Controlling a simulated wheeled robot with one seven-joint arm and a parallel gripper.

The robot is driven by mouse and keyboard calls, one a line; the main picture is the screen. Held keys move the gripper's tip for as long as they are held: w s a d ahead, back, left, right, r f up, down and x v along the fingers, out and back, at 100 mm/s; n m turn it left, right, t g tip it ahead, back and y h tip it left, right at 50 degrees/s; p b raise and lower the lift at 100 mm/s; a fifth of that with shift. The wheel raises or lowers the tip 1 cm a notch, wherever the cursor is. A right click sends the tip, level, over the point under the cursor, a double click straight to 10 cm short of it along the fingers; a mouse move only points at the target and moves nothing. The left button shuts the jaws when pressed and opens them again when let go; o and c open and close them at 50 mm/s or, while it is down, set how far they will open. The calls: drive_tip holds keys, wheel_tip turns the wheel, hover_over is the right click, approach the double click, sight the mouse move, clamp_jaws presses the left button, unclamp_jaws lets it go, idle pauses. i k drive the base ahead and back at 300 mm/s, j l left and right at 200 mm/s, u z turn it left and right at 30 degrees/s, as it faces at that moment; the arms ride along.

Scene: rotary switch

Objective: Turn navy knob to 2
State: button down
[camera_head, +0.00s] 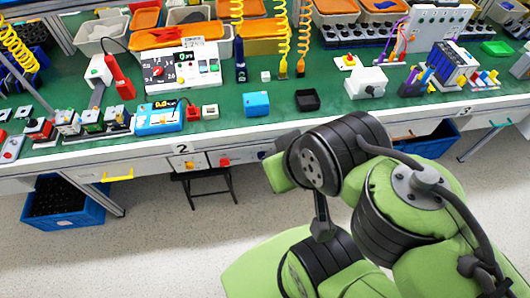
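Under the front edge of the green bench hangs a row of small pale switch boxes. One has a yellow knob (188,164) and one a red knob (224,162). A small dark blue knob (263,154), which looks like the navy knob, shows at the right end of the row, just left of my arm. It is too small to read its pointer or any numbers. My green and black arm fills the lower right, close to the boxes. I cannot make out my gripper's fingers; they are out of view or hidden behind the arm.
The green bench (220,112) carries a control panel, a multimeter (158,118), a blue box (256,104) and a black box (307,100). A dark stool (208,188) stands under the boxes. A blue crate (62,203) is on the floor at left. The floor in front is clear.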

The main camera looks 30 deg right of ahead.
sight(262, 155)
drive_tip(key=j+u, duration=0.3)
drive_tip(key=i+j+u, duration=0.15)
drive_tip(key=j+u, duration=0.2)
drive_tip(key=i+j+u, duration=0.15)
drive_tip(key=j+u, duration=0.15)
